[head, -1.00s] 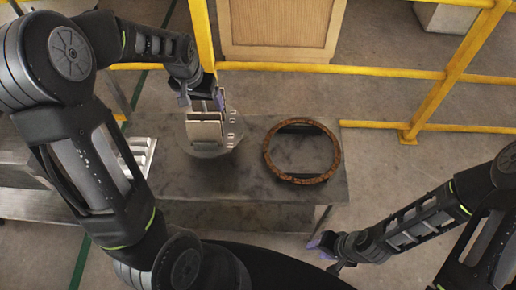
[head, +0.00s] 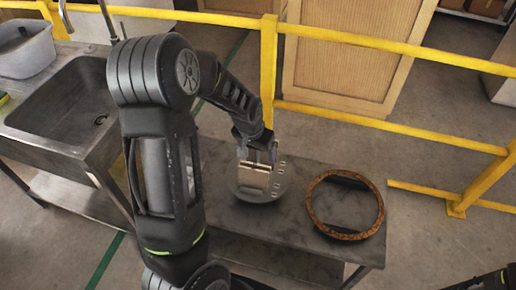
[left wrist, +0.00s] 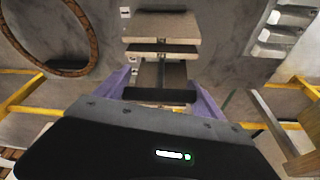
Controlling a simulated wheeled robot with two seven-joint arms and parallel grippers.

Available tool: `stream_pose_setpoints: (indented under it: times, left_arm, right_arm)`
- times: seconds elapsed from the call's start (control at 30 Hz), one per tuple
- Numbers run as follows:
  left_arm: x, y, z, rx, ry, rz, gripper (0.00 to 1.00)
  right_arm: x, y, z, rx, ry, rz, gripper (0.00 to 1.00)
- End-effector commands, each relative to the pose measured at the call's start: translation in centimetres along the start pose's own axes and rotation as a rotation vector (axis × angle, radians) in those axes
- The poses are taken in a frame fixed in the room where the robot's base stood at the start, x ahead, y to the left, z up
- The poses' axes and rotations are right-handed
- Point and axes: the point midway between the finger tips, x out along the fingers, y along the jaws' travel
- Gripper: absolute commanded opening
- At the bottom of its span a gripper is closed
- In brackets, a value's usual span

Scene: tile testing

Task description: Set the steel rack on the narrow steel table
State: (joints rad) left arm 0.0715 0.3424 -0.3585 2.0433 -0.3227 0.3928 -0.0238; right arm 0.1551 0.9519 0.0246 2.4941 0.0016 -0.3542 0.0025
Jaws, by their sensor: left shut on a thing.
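In the left wrist view the rack (left wrist: 163,72) sits between the purple fingers (left wrist: 163,92), with pale slabs and dark gaps. I cannot tell whether the rack's underside touches the surface below.
A rusty brown ring (head: 318,219) lies on the table right of the rack. A steel sink (head: 75,105) with a grey tub (head: 25,50) stands at the left. Yellow railings (head: 400,128) run behind the table, with a wooden panel (head: 345,45) beyond.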

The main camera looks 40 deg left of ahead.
Motion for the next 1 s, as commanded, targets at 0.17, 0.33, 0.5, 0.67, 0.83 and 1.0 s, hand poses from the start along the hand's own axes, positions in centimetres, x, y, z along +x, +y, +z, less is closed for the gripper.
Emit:
stream_pose_setpoints:
  times: [0.17, 0.33, 0.5, 0.67, 0.83, 1.0]
  left_arm:
    - [0.6, 0.0, 0.0, 0.001, 0.005, 0.000, 0.07]
    - [2.6, 0.0, 0.6, 0.002, 0.002, 0.000, 0.07]
    - [3.5, 0.0, 0.7, 0.002, 0.006, 0.000, 0.07]
    - [3.5, 0.0, 0.7, 0.001, 0.007, 0.000, 0.07]
    - [3.8, 0.0, 0.8, 0.001, 0.007, 0.000, 0.07]
    - [3.8, 0.0, 1.1, 0.001, 0.000, 0.000, 0.93]
  right_arm:
    - [-0.1, -0.1, 0.0, 0.000, 0.000, 0.000, 0.36]
    - [-0.3, -0.1, 0.0, 0.001, -0.001, 0.001, 0.36]
    - [-0.4, -0.1, 0.1, 0.001, -0.001, 0.001, 0.36]
    - [-0.3, -0.1, 0.1, 0.001, -0.001, 0.001, 0.36]
    - [0.0, 0.0, 0.0, 0.000, -0.001, 0.000, 0.36]
    - [-0.1, -0.1, 0.0, 0.000, -0.001, 0.000, 0.36]
